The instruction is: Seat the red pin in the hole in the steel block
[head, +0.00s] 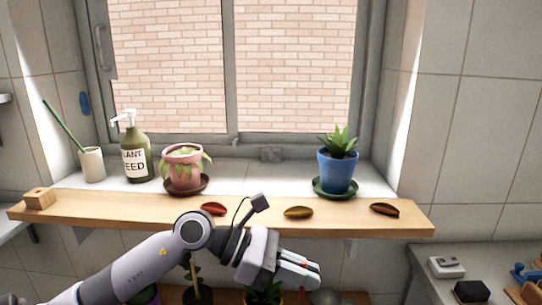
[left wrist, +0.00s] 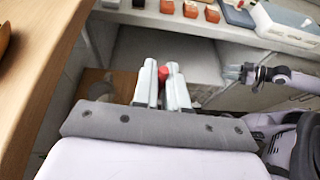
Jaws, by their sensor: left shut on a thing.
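My left gripper (head: 300,272) reaches in front of the wooden shelf's front edge, low in the head view. In the left wrist view my left gripper (left wrist: 162,76) is shut on the red pin (left wrist: 163,73). Only a short red part of the pin shows between the pale fingertips; the fingers hide the rest. I cannot pick out the steel block or its hole for sure in either view. My right gripper (left wrist: 238,73) shows small at the right in the left wrist view, apart from the pin. Its jaw state is unclear.
The shelf (head: 110,208) bears a wooden block (head: 38,198) and several leaf-shaped dishes. Behind stand a soap bottle (head: 136,150), a pink pot (head: 184,166) and a blue pot (head: 337,172). A right counter (head: 490,255) holds a light grey item (head: 446,267) and several blocks.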

